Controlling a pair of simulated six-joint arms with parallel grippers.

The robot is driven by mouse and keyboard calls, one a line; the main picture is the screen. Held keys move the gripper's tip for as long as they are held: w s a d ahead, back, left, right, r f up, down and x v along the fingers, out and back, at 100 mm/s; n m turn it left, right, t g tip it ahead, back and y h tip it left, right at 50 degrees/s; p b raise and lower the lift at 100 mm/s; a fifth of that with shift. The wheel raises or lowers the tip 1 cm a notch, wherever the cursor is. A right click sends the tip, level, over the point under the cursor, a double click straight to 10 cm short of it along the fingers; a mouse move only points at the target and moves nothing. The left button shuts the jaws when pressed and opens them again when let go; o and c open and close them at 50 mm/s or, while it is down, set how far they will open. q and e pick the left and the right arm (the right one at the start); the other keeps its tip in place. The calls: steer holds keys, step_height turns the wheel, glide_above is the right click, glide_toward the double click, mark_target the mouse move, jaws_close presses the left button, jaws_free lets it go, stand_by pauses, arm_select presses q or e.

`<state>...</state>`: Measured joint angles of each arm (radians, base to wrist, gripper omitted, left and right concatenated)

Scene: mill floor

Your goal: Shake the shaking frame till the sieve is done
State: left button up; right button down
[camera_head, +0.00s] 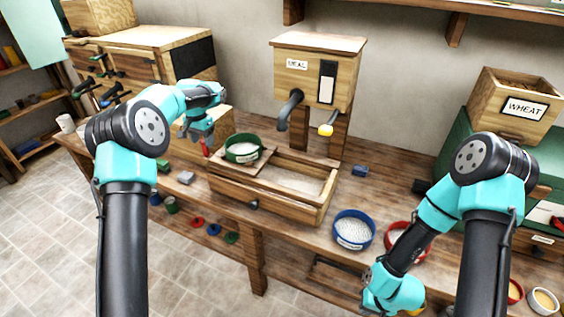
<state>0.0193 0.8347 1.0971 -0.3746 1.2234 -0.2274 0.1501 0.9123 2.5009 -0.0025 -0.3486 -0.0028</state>
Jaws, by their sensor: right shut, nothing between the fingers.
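A green round sieve (242,149) with pale contents sits on a wooden slatted frame (268,157), which I take for the shaking frame, at the left end of a long wooden trough (324,203). Pale meal (298,181) lies in the trough. My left gripper (203,140) points down just left of the sieve, beside a small red upright piece, perhaps a handle (206,149). Whether its fingers are on that piece is too small to tell. My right gripper (392,298) is low at the bottom of the view, in front of the bench, shut and empty.
A wooden meal bin (316,75) with a dark spout stands behind the trough. A blue sieve (354,230) and a red sieve (405,240) sit right of the trough. A wheat box (515,106) stands at the right. Small blocks lie on the bench.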

arm_select(q)
steer(key=shift+o, duration=0.2)
steer(key=shift+d+r, duration=0.1)
steer(key=shift+r, duration=0.05)
steer(key=shift+r, duration=4.35)
